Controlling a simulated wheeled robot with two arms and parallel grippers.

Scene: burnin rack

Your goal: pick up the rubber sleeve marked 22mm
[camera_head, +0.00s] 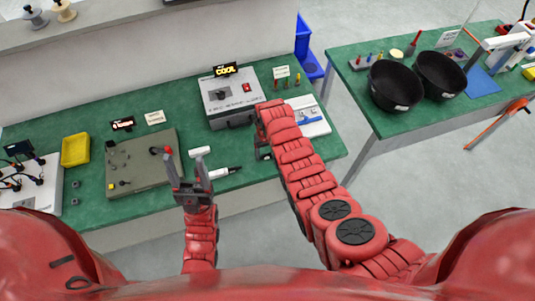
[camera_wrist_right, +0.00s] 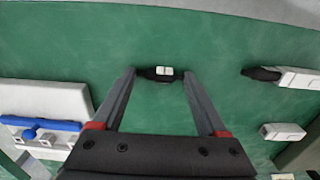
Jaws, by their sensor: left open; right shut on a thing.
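My right gripper (camera_wrist_right: 162,74) is closed on a small pale thing (camera_wrist_right: 164,71) between its dark fingertips, over the green bench top. I cannot read a mark on this thing or tell whether it is the 22mm sleeve. In the head view my right gripper (camera_head: 264,150) is mostly hidden by its arm, in front of the grey box. My left gripper (camera_head: 186,167) is open and empty, above the front of the bench by the grey-green board. No 22mm mark is readable in either view.
A white cylinder (camera_head: 200,151) and a black-and-white tube (camera_head: 224,171) lie on the green bench (camera_head: 225,148). The grey box (camera_head: 233,96), grey-green board (camera_head: 140,170) and yellow bin (camera_head: 75,149) stand around. Black bowls (camera_head: 396,84) are on the right table.

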